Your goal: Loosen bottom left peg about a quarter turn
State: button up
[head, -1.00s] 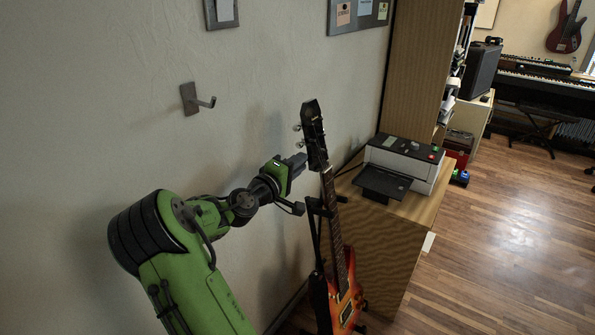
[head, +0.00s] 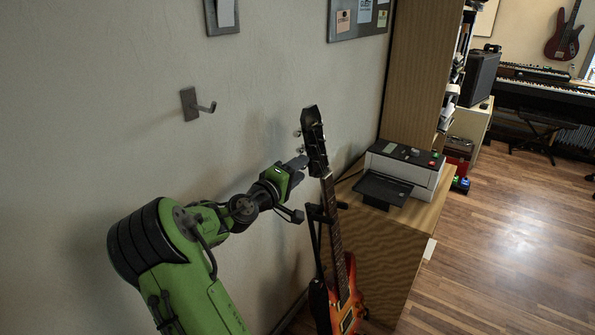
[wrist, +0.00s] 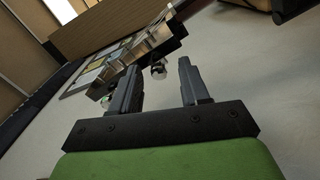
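The guitar (head: 335,235) stands upright on a stand, its black headstock (head: 314,138) at the top in the head view. Small light tuning pegs show on the headstock's left edge; the lower ones are hard to make out behind my gripper. My gripper (head: 300,163) is beside the headstock's lower left edge. In the wrist view the two dark fingers (wrist: 158,75) are spread apart. One peg (wrist: 158,70) shows in the gap between their tips, with space on both sides. Another peg (wrist: 106,102) shows left of the left finger. The headstock (wrist: 145,48) lies just beyond the fingertips.
A plain wall with a hook (head: 197,104) is left of and behind my arm. A printer (head: 400,172) sits on a wooden cabinet (head: 385,250) right of the guitar. The guitar stand's arm (head: 316,214) reaches around the neck just below my gripper.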

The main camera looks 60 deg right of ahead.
jog(key=w+a+p, duration=0.2)
jog(key=a, duration=1.3)
jog(key=shift+w+a, duration=0.25)
jog(key=shift+a, duration=0.05)
